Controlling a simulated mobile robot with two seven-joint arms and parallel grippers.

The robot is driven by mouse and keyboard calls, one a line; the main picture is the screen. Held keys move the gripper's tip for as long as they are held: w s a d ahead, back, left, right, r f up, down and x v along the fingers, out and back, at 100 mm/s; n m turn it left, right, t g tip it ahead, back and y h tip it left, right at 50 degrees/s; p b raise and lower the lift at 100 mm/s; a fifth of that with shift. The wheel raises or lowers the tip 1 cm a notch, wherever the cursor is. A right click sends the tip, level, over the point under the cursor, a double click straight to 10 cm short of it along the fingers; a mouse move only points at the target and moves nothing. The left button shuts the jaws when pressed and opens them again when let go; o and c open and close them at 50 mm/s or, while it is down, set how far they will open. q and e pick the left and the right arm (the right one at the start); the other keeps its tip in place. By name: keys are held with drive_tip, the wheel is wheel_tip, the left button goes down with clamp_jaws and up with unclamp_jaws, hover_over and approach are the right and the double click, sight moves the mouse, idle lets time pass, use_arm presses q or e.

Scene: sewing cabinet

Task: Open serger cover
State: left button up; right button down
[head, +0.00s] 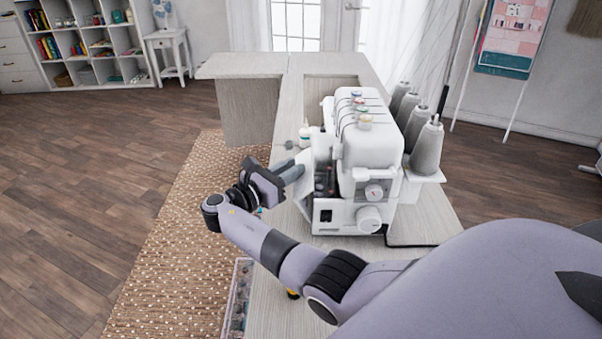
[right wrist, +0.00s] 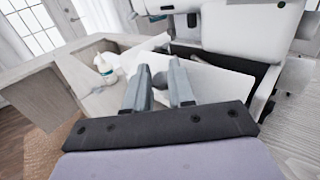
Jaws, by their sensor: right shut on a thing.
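The white serger (head: 372,140) stands on the pale wood cabinet top. Its front cover (head: 305,171) is a white panel on the machine's left side, tilted away from the body, with dark inner parts showing behind it. In the right wrist view the cover (right wrist: 215,88) lies slanted beyond and beside the fingers. My right gripper (head: 292,168) reaches in from the left of the serger, its grey fingers at the cover. In the wrist view the fingertips (right wrist: 160,72) are shut on the cover's edge; the exact contact is partly hidden. My left gripper is not in view.
Several grey thread cones (head: 428,145) stand at the serger's right. A clear box (head: 240,300) of small items sits at the front left.

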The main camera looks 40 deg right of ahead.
drive_tip(key=shift+w+a+f+b, duration=0.15)
drive_tip(key=shift+a+f+b, duration=0.25)
drive_tip(key=shift+f, duration=0.25)
drive_tip(key=shift+w+a+f+b, duration=0.15)
drive_tip(key=shift+a+f+b, duration=0.2)
drive_tip(key=shift+f, duration=0.3)
drive_tip(key=c, duration=1.3)
unclamp_jaws()
drive_tip(key=a, duration=0.2)
drive_tip(key=a+r, duration=0.1)
drive_tip(key=a, duration=0.4)
drive_tip(key=shift+a+r+b, duration=0.2)
drive_tip(key=shift+r+b, duration=0.1)
drive_tip(key=shift+b, duration=0.1)
